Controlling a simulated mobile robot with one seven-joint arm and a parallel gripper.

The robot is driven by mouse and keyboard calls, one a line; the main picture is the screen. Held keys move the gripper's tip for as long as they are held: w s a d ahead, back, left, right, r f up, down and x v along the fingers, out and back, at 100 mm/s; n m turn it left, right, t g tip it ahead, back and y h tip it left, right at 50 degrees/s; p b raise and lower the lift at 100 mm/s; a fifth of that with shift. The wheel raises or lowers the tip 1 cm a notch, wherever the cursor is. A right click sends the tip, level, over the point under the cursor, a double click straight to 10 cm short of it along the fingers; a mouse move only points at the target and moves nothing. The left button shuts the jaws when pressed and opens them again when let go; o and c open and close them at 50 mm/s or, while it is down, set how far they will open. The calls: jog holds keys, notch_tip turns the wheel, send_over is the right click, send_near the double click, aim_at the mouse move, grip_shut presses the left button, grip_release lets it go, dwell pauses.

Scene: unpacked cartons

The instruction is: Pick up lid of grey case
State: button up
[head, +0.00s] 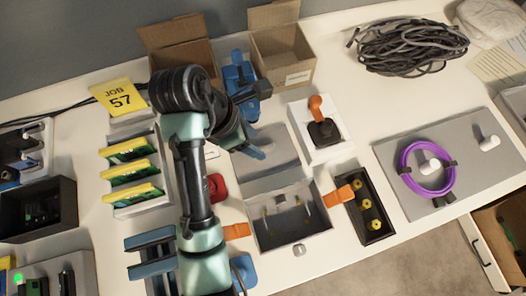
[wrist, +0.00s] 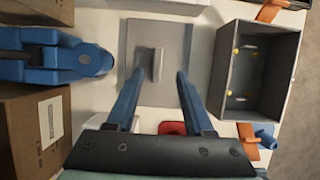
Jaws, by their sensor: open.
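The lid of the grey case is a flat grey plate that lies on the table, in the wrist view (wrist: 141,45) and the head view (head: 268,178). A raised upright handle (wrist: 157,66) stands at its middle. My gripper (wrist: 156,78) is open and empty. Its blue fingers lie on either side of the handle in the picture, with the tips just short of it. Their height above the lid is hard to tell. In the head view my gripper (head: 262,120) partly hides the lid. The open grey case (head: 290,243) stands beside the lid, with yellow-tipped parts inside.
Orange clamps (head: 237,231) sit at the case's sides. A blue device (head: 238,72) and open cartons (head: 283,50) stand behind the lid. A joystick (head: 322,128) stands to its right and a red round object (head: 216,187) to its left. A black tray (head: 365,205) adjoins the case.

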aim_at(262, 148)
jog(key=b+x, duration=0.1)
jog(key=x, duration=0.1)
jog(key=b+x, duration=0.2)
jog(key=shift+w+a+f+b, duration=0.1)
jog(key=shift+w+f+b, duration=0.1)
jog(key=shift+f+b, duration=0.15)
grip_shut()
